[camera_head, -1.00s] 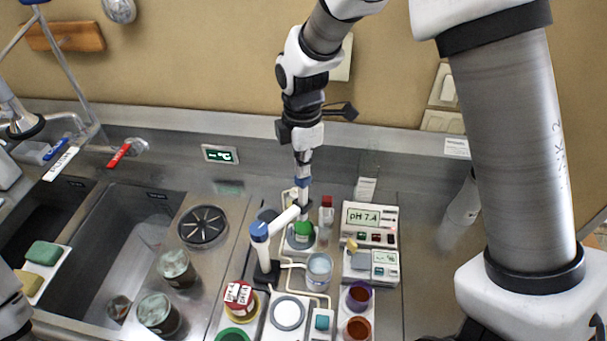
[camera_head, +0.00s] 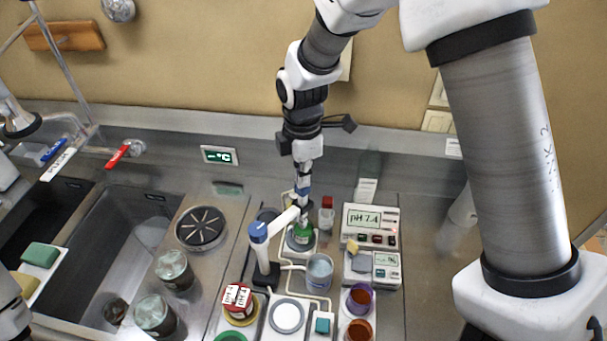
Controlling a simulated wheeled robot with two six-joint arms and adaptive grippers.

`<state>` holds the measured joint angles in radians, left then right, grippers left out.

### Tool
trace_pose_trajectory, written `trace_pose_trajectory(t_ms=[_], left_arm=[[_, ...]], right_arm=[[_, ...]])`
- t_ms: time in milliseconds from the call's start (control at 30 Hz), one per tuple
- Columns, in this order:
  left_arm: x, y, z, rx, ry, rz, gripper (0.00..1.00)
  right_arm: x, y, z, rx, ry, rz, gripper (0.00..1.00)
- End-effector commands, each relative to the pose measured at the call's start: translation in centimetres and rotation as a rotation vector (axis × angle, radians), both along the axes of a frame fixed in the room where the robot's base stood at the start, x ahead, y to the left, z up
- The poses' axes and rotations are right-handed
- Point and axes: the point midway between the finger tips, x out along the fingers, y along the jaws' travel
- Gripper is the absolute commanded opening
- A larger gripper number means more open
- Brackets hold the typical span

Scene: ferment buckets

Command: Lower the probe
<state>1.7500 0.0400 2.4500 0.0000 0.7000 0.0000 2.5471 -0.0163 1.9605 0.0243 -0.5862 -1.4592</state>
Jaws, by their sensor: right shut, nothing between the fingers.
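The probe stand has a blue-capped post (camera_head: 258,232) and a white swing arm (camera_head: 283,222) that slants up to the right. The arm's outer end is over a small round vessel with green in it (camera_head: 303,233). The probe itself is mostly hidden there. My right gripper (camera_head: 303,192) points down, shut and empty, at the outer end of the swing arm. I cannot tell whether it touches. The pH meter (camera_head: 370,219) reads 7.4. My left gripper is not in view.
A clear beaker (camera_head: 319,270), a red-capped bottle (camera_head: 327,213), a small meter (camera_head: 386,268) and a red-lidded jar (camera_head: 238,298) crowd around the stand. Purple and brown cups stand front right. A sink (camera_head: 112,240) lies left. The steel counter right of the meters is clear.

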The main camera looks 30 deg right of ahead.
Motion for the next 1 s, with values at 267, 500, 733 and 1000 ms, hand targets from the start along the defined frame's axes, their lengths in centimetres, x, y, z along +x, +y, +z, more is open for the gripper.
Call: trace_pose_trajectory(t_ms=[267, 500, 733, 1000], left_arm=[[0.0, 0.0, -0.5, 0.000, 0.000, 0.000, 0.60], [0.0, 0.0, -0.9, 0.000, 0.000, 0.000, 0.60], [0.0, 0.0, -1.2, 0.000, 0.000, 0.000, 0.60], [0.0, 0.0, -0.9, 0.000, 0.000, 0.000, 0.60]], right_arm=[[0.0, 0.0, -1.0, 0.000, 0.002, 0.000, 0.00], [0.0, 0.0, -1.7, 0.000, 0.002, 0.000, 0.00], [0.0, 0.0, -2.4, 0.000, 0.001, 0.000, 0.00], [0.0, 0.0, -2.2, 0.000, 0.000, 0.000, 0.00]])
